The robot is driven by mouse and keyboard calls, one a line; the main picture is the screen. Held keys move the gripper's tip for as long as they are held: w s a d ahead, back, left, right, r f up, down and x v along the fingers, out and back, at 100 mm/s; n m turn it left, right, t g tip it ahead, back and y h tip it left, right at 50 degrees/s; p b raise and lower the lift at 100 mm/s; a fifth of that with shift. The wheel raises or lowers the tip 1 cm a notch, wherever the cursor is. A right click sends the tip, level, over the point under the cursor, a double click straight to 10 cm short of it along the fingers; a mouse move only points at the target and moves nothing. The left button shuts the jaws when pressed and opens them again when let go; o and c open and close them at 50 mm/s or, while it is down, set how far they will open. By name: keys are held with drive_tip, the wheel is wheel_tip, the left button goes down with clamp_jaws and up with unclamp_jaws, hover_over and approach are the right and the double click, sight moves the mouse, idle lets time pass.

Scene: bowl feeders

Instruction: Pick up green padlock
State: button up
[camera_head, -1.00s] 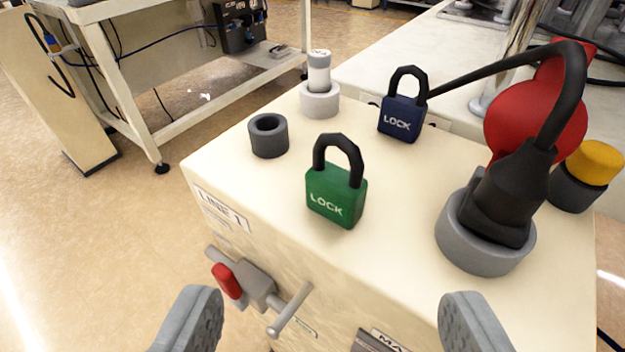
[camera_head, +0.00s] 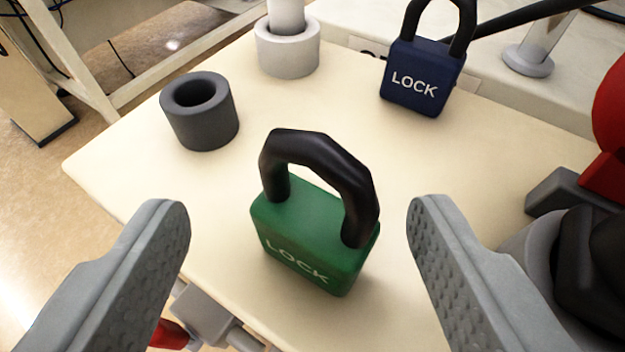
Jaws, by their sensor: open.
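The green padlock (camera_head: 312,240) stands upright on the cream top of the box, with its black shackle up and the word LOCK on its front. My gripper (camera_head: 298,225) is open and empty. One finger shows at the left of the padlock and the other at the right, with clear gaps on both sides in the picture. Whether the fingertips are level with the padlock or still above it, I cannot tell.
A dark grey ring-shaped holder (camera_head: 200,112) stands behind and left of the padlock. A pale holder (camera_head: 287,46) and a blue padlock (camera_head: 424,78) stand farther back. A black connector in a grey socket (camera_head: 530,250) is close to the right finger. The cream box top (camera_head: 450,155) is clear between them.

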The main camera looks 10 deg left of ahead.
sight(314, 160)
drive_tip(key=shift+w+d+r+x, duration=0.1)
drive_tip(key=shift+x, duration=0.8)
drive_tip(key=shift+w+d+r+x, duration=0.1)
drive_tip(key=shift+r+x, duration=0.05)
drive_tip(key=shift+x, duration=0.75)
drive_tip(key=shift+d+r+x, duration=0.1)
drive_tip(key=shift+x, duration=0.75)
drive_tip(key=c, duration=1.1)
